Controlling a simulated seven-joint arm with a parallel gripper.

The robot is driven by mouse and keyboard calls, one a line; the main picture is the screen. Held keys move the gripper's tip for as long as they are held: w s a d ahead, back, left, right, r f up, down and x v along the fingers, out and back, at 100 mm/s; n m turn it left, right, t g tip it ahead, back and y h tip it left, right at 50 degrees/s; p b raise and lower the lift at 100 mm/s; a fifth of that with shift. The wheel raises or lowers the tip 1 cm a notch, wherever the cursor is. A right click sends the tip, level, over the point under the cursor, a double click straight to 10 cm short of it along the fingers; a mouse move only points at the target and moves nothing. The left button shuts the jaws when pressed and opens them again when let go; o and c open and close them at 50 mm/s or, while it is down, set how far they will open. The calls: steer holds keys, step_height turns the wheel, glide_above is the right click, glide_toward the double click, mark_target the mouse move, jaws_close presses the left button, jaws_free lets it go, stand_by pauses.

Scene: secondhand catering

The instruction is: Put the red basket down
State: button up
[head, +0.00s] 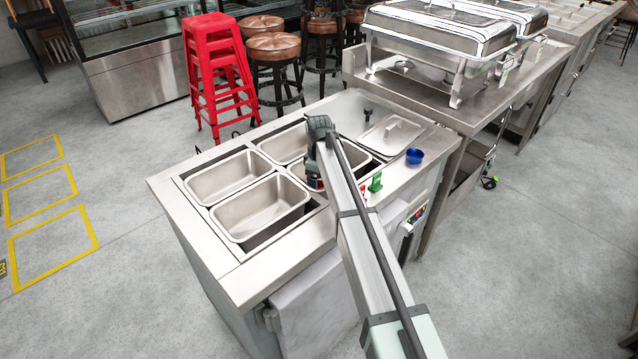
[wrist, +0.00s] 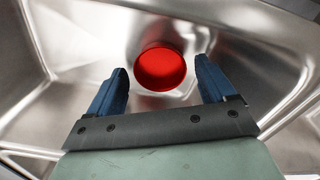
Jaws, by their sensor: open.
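The red basket (wrist: 160,70) shows in the wrist view as a small round red shape inside a shiny steel pan (wrist: 75,40). My gripper (wrist: 160,64) is open, with its two blue fingers apart. The basket shows between and slightly beyond the fingertips, with a gap visible on each side. I cannot tell whether it rests on the pan floor. In the head view my arm reaches over the steel counter (head: 165,185), and its end dips among the pans. There my arm mostly hides the gripper, and the basket cannot be made out clearly.
Open steel pans (head: 262,208) sit in the counter, left of my arm. A lidded pan (head: 392,134), a small blue bowl (head: 414,156) and a green item (head: 376,182) are to its right. Chafing dishes (head: 440,30) stand on the table behind. Red stools (head: 213,65) stand beyond the counter.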

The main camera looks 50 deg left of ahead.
step_height(320, 180, up, 12)
steer(key=shift+f, duration=0.15)
stand_by(0.3)
